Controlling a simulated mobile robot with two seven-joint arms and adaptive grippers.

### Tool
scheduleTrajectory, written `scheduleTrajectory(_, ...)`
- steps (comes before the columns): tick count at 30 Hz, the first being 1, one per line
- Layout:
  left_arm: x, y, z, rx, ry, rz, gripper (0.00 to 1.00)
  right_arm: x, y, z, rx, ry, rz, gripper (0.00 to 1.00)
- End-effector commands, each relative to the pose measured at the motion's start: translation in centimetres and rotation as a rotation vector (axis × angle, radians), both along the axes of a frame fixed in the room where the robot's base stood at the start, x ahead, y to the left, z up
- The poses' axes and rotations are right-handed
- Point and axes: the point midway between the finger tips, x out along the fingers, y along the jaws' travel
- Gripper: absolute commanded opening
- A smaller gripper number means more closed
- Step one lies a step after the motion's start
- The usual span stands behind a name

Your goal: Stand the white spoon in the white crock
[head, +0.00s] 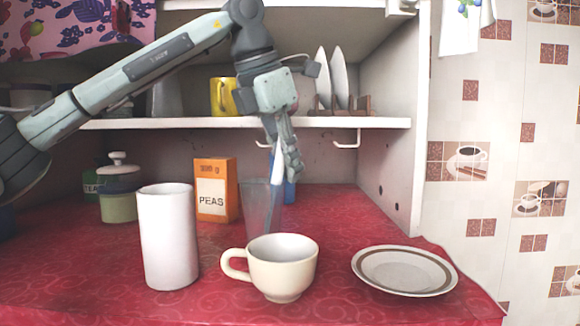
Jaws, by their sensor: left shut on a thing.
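The white crock (168,240), a tall plain cylinder, stands upright at the left front of the red counter. My left gripper (289,170) points down behind the cup, to the right of the crock and higher than its rim. It is shut on the white spoon (275,158), of which only a thin, nearly upright white strip shows beside the fingers. The spoon's lower end is at the mouth of a clear bluish tumbler (261,210); I cannot tell whether it is inside or behind it. My right gripper is not in view.
A cream cup (283,266) stands in front of the tumbler, with a brown-banded plate (404,270) to its right. An orange PEAS box (215,190) and a lidded jar (118,190) stand behind the crock. A white shelf (380,123) crosses above the counter.

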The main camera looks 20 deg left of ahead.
Motion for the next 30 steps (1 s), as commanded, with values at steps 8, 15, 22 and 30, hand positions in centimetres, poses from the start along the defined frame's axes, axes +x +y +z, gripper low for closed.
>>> scheduleTrajectory(8, 0.0, 0.0, -0.4, 0.000, 0.000, 0.000, 0.26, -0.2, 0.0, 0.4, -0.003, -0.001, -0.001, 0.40)
scheduleTrajectory(15, 0.0, 0.0, -0.3, 0.000, 0.000, 0.000, 0.33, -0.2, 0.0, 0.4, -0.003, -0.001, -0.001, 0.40)
scheduleTrajectory(22, 0.0, 0.0, -0.5, 0.000, -0.001, 0.000, 0.33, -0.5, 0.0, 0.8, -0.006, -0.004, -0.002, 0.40)
scheduleTrajectory(30, -1.5, 1.6, 4.1, -0.002, -0.001, 0.002, 0.33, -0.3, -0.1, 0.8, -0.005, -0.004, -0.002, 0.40)
